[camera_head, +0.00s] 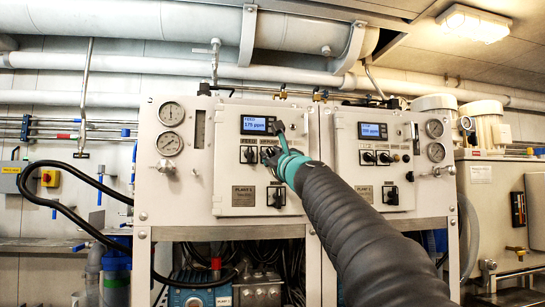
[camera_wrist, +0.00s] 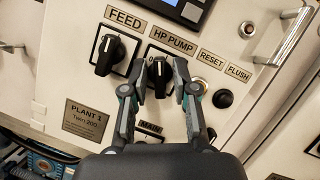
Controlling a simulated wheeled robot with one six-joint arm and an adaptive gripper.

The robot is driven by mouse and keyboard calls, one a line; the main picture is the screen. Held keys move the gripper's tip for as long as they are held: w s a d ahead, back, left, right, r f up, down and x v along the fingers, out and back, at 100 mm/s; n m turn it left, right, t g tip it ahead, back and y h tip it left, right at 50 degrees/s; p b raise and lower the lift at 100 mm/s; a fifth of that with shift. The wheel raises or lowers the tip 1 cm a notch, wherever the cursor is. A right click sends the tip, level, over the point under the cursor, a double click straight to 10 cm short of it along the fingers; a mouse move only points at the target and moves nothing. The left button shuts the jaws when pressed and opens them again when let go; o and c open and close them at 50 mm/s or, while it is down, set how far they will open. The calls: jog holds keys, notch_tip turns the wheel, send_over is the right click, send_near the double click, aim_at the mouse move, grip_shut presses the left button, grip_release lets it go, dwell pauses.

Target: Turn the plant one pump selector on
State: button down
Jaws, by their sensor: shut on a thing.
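The plant one HP PUMP selector (camera_wrist: 160,74) is a black knob on a light panel, under the HP PUMP label (camera_wrist: 173,40). In the wrist view my gripper (camera_wrist: 162,84) has one finger on each side of the knob and is shut on it. The knob's bar runs nearly up and down in that view, and a "0" mark shows at its upper left. In the head view my gripper (camera_head: 283,150) reaches the plant one panel (camera_head: 230,170) and partly hides the selector.
The FEED knob (camera_wrist: 107,54) is close to the left of my gripper. RESET (camera_wrist: 200,83) and FLUSH (camera_wrist: 223,98) buttons are close to the right. A MAIN switch (camera_wrist: 149,137) lies below, partly hidden. The plant two panel (camera_head: 370,165) stands to the right.

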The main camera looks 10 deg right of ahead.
jog(key=shift+a+m+t+h+b, duration=0.15)
jog(key=shift+m+h+b, duration=0.25)
jog(key=shift+m+h, duration=1)
jog(key=shift+d+m+t+h+b, duration=0.1)
jog(key=shift+m+t+h+b, duration=0.3)
jog(key=shift+m, duration=2.1)
jog(key=c, duration=1.2)
grip_release()
